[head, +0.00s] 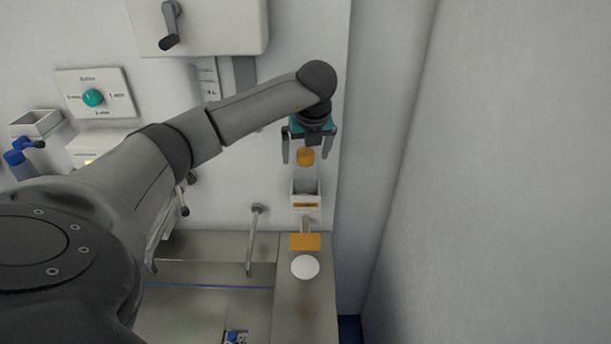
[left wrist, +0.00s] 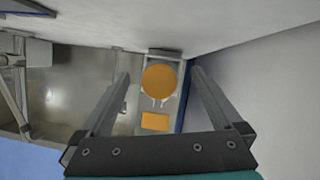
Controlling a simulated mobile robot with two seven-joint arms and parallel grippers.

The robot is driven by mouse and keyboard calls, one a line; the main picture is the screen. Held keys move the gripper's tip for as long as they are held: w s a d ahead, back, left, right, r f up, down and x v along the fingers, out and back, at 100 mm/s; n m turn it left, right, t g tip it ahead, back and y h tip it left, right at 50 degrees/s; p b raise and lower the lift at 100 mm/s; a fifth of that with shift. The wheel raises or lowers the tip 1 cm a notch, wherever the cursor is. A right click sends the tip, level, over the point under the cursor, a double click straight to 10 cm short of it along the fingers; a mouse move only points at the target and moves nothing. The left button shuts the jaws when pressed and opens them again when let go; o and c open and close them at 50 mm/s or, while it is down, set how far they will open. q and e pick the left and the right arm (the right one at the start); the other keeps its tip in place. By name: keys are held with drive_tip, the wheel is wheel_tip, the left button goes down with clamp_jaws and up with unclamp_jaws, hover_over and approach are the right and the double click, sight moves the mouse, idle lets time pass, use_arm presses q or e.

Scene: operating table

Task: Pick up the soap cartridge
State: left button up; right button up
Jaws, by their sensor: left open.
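The soap cartridge shows as a round orange top (head: 305,157) above a white wall dispenser (head: 306,200). The orange top also shows in the left wrist view (left wrist: 159,80), centred between the fingers. The cartridge's body is mostly hidden, and I cannot tell how deep it sits in the dispenser. My left gripper (head: 309,152) is open and empty, pointing down with one finger on each side of the orange top in the picture. Clear gaps show between fingers and top. My right gripper is not in view.
An orange plate (head: 305,242) juts out below the dispenser, above a white disc (head: 305,267) on the counter. A tap (head: 254,235) and metal sink stand to the left. A wall corner closes in on the right. A white wall box (head: 215,28) hangs upper left.

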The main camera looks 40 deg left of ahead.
use_arm(q)
drive_tip(key=shift+w+a+f, duration=0.1)
drive_tip(key=shift+a+f, duration=0.1)
drive_tip(key=shift+f, duration=0.35)
clamp_jaws()
idle(0.5)
drive_tip(key=shift+r, duration=0.1)
